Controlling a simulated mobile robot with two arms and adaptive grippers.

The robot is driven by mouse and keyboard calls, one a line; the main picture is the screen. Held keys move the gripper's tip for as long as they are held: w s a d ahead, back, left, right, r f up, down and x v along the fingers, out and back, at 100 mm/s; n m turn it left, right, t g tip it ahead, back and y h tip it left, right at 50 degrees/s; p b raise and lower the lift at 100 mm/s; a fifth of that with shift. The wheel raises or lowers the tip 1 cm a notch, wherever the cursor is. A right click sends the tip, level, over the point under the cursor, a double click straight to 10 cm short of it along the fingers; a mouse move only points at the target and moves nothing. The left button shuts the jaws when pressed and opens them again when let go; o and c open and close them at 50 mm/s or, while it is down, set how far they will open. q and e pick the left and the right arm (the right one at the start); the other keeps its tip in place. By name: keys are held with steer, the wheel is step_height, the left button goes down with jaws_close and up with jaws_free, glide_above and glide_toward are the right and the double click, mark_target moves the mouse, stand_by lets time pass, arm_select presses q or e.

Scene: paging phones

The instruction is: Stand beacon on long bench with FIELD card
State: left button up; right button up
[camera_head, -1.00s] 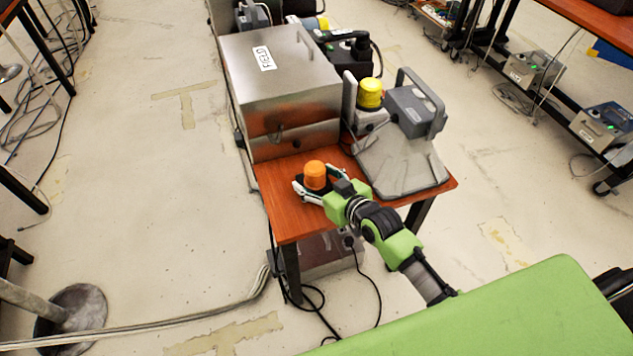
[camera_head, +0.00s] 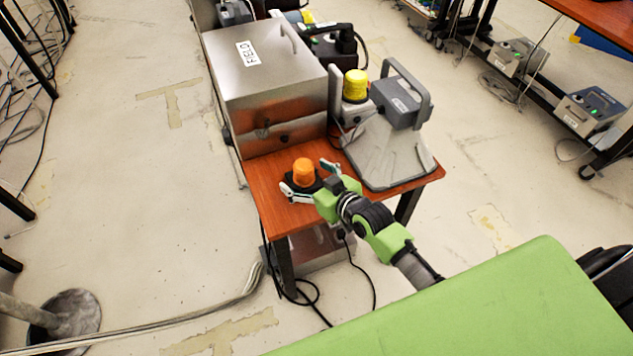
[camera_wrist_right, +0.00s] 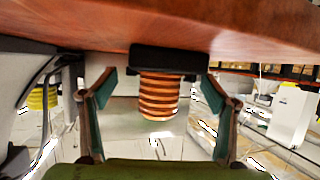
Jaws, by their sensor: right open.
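The orange beacon (camera_head: 303,171) with a black base stands upright on the near end of the long wooden bench (camera_head: 278,213). The bench carries a metal box with the white FIELD card (camera_head: 247,53). My right gripper (camera_head: 308,176) is open, its fingers apart on both sides of the beacon. In the right wrist view the beacon (camera_wrist_right: 158,96) shows upside down, between the open fingers, with a gap on each side and its black base against the bench top. My left gripper is not in view.
Behind the beacon stand the metal box (camera_head: 265,95) and, to its right, a grey device with a yellow beacon (camera_head: 356,85). Bare bench top lies left of and in front of the orange beacon. A black cable (camera_head: 318,295) hangs below the bench.

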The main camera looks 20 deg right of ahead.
steer(key=v, duration=1.1)
steer(key=shift+s+r, duration=0.1)
steer(key=shift+s, duration=0.15)
steer(key=s+f+m+g+h, duration=0.1)
steer(key=s+f+g+h, duration=0.3)
steer(key=s, duration=0.6)
steer(key=s+f+g, duration=0.2)
steer(key=s+g, duration=0.4)
steer(key=s, duration=0.5)
step_height(320, 180, down, 26)
steer(key=s, duration=0.2)
steer(key=s+d+f+g, duration=0.2)
steer(key=s+d+f, duration=0.1)
steer(key=s+f, duration=1.2)
steer(key=shift+s+f, duration=0.2)
steer(key=shift+s, duration=0.7)
